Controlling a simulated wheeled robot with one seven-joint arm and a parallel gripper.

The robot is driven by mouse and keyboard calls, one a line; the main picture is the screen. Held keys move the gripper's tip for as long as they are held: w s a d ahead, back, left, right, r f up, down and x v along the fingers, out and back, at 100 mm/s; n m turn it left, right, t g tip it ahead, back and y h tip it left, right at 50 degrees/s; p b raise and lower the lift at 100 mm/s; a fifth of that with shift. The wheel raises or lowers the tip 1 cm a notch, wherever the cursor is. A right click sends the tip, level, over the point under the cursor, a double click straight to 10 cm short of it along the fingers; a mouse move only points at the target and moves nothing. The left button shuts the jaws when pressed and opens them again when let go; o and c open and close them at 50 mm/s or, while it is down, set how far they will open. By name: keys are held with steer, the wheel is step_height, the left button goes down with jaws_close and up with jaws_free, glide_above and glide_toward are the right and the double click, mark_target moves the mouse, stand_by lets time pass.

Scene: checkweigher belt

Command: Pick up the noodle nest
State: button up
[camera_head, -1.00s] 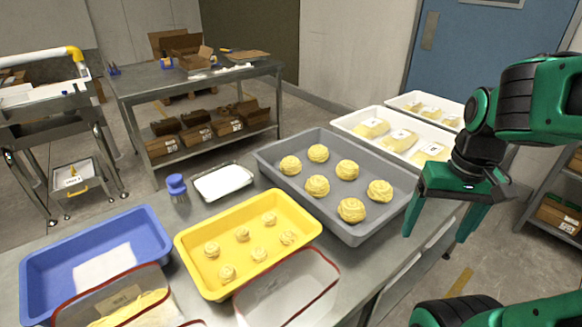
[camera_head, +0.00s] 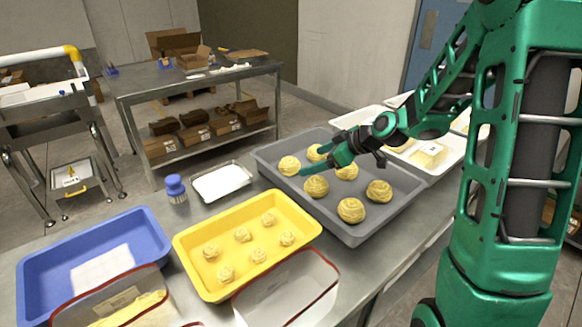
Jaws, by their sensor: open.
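Several round yellow noodle nests lie spread out in the grey tray (camera_head: 345,236). One nest (camera_head: 289,165) is at the tray's far left, another (camera_head: 316,186) is in the left middle, and a large nest (camera_head: 351,210) is at the near side. A further nest (camera_head: 379,191) lies at the right. My gripper (camera_head: 314,160) is open and empty over the far part of the grey tray, among the nests there. It partly covers the far-middle nest (camera_head: 314,152) and the nest to its right (camera_head: 347,172). The exact height of its fingers above the nests cannot be told.
A yellow tray (camera_head: 190,262) with several smaller nests stands left of the grey tray. A blue tray (camera_head: 35,270), clear red-rimmed bins (camera_head: 285,290), a blue-handled brush (camera_head: 175,188) and a small white tray (camera_head: 221,182) share the table. White trays (camera_head: 455,160) with packs stand behind at right.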

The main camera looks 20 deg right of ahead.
mark_target(289, 164)
steer(key=shift+w+a+f+m+t+y, duration=0.1)
steer(key=shift+a+f+m+t+y, duration=0.15)
steer(key=shift+m+t, duration=0.25)
steer(key=shift+a+f+m+t+y, duration=0.15)
steer(key=shift+f+m+t+y, duration=0.1)
steer(key=shift+m+t, duration=0.2)
steer(key=shift+w+a+m, duration=0.15)
steer(key=shift+w+m, duration=0.05)
steer(key=shift+m, duration=0.05)
steer(key=x, duration=1)
steer(key=shift+w+a, duration=0.15)
steer(key=shift+w, duration=0.15)
steer(key=shift+c, duration=0.3)
steer(key=c, duration=1.1)
steer(key=shift+r, duration=0.1)
steer(key=shift+c, duration=0.2)
